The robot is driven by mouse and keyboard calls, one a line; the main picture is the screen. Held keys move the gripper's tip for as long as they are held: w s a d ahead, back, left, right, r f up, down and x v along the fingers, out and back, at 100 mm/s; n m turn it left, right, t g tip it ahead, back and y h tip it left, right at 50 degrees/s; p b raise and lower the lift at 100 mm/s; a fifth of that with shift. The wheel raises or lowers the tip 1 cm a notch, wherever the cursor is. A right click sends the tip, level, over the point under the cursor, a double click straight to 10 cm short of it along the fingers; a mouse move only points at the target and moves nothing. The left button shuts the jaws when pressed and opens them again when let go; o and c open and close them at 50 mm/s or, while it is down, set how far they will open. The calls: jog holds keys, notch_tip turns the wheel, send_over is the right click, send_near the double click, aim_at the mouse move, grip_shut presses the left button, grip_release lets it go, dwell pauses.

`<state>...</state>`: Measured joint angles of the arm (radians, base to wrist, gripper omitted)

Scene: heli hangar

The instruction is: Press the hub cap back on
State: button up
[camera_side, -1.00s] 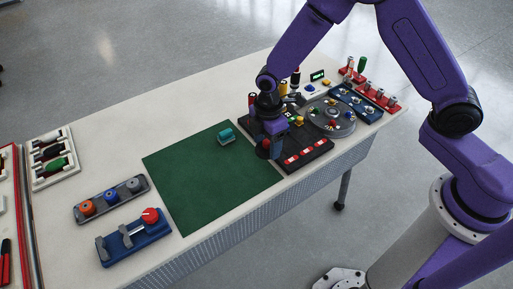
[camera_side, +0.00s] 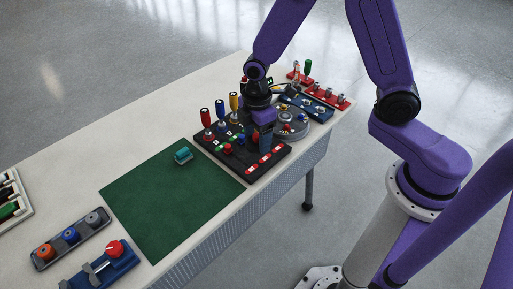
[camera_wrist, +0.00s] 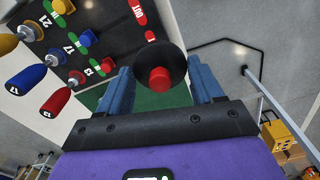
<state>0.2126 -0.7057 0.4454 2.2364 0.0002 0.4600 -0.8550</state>
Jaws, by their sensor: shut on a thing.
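My gripper (camera_side: 265,139) hangs over the right part of a dark control board, beside the grey round hub plate (camera_side: 302,128). In the wrist view its two blue fingers (camera_wrist: 162,88) stand on either side of a black round cap with a red centre (camera_wrist: 174,58), which looks like the hub cap. The gripper is shut on it. I cannot tell whether the cap touches anything below.
The dark board (camera_side: 213,150) carries red, blue and yellow upright handles (camera_side: 220,108) close to my gripper. Blue and red racks (camera_side: 325,92) stand behind the hub plate. The mat is mostly clear.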

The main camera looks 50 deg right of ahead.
jog(key=w+d+m, duration=0.5)
jog(key=w+d, duration=0.2)
jog(key=d, duration=0.4)
jog(key=m, duration=0.4)
send_over(286, 116)
jog(key=f, duration=0.2)
jog(key=shift+w+f, duration=0.15)
jog(key=shift+f, duration=2.9)
jog(key=shift+f, duration=0.15)
jog(key=o, duration=1.2)
notch_tip(286, 116, up, 7)
